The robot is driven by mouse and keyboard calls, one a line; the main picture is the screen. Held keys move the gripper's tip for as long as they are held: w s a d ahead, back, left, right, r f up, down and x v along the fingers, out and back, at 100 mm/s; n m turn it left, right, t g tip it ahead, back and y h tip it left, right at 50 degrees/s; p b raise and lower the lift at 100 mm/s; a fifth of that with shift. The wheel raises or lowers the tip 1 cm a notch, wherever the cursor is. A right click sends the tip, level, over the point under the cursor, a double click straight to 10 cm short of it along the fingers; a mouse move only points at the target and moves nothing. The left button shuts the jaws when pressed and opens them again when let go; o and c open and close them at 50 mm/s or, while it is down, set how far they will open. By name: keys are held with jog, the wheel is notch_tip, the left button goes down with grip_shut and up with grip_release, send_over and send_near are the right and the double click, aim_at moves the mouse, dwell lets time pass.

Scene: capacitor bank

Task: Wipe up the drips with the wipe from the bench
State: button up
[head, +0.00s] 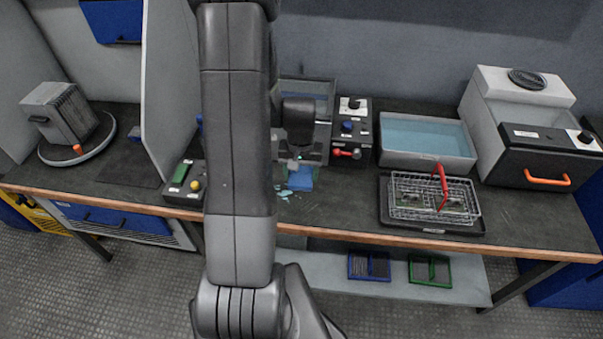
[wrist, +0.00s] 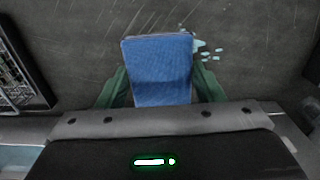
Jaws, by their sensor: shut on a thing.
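A blue wipe (wrist: 158,66) is between the green fingers of my gripper (wrist: 160,92) in the wrist view. My gripper (head: 299,166) is shut on it, and the wipe (head: 301,180) also shows below the gripper in the head view. The wipe is at or just above the dark bench top; I cannot tell if it touches. Pale blue drips (wrist: 203,50) lie on the bench right beside the wipe's edge in the wrist view. In the head view the drips (head: 284,194) lie just left of and below the wipe. The wipe may hide more drips.
A wire basket (head: 407,197) with a red handle sits on a dark tray to the right. Behind it stands a basin (head: 428,164) of blue liquid. A control box (head: 361,130) with knobs and a red lever is near the gripper. The bench's front edge (head: 350,238) is close.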

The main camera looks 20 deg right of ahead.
dwell(0.4)
jog(key=f+b, duration=0.1)
jog(key=b, duration=0.2)
jog(key=shift+w, duration=0.1)
jog(key=shift+b, duration=0.8)
jog(key=shift+b, duration=0.5)
jog(key=shift+r+b, duration=0.25)
jog(key=shift+b, duration=0.35)
jog(key=shift+f, duration=0.15)
